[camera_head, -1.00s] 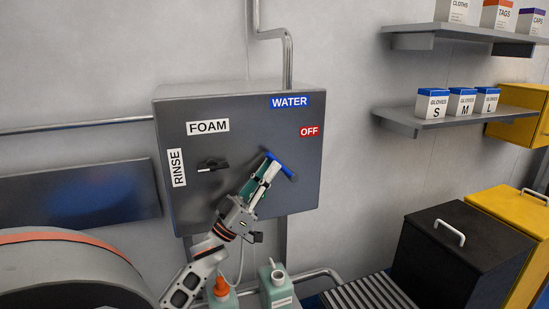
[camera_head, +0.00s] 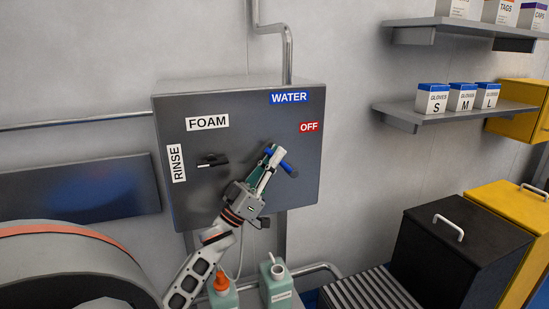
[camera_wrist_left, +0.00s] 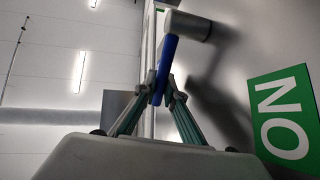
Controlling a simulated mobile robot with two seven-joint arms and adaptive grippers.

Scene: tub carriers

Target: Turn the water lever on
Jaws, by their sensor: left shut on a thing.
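The blue water lever (camera_head: 289,169) is on the dark grey control box below the blue WATER label (camera_head: 289,97) and the red OFF label (camera_head: 310,127). It slants down to the right. My left gripper (camera_head: 273,157) reaches up from below and is shut on the lever, hiding part of it. In the left wrist view, the blue lever (camera_wrist_left: 165,64) stands between the two fingertips (camera_wrist_left: 160,93), below a pale round hub. A green ON label (camera_wrist_left: 283,118) shows there at the right; my arm seems to cover it in the head view. My right gripper is out of view.
The box (camera_head: 180,105) also has a black knob (camera_head: 212,161) between the FOAM and RINSE labels. Bottles (camera_head: 276,286) stand below it. A large grey drum (camera_head: 60,270) is at lower left, black and yellow bins (camera_head: 440,255) at right.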

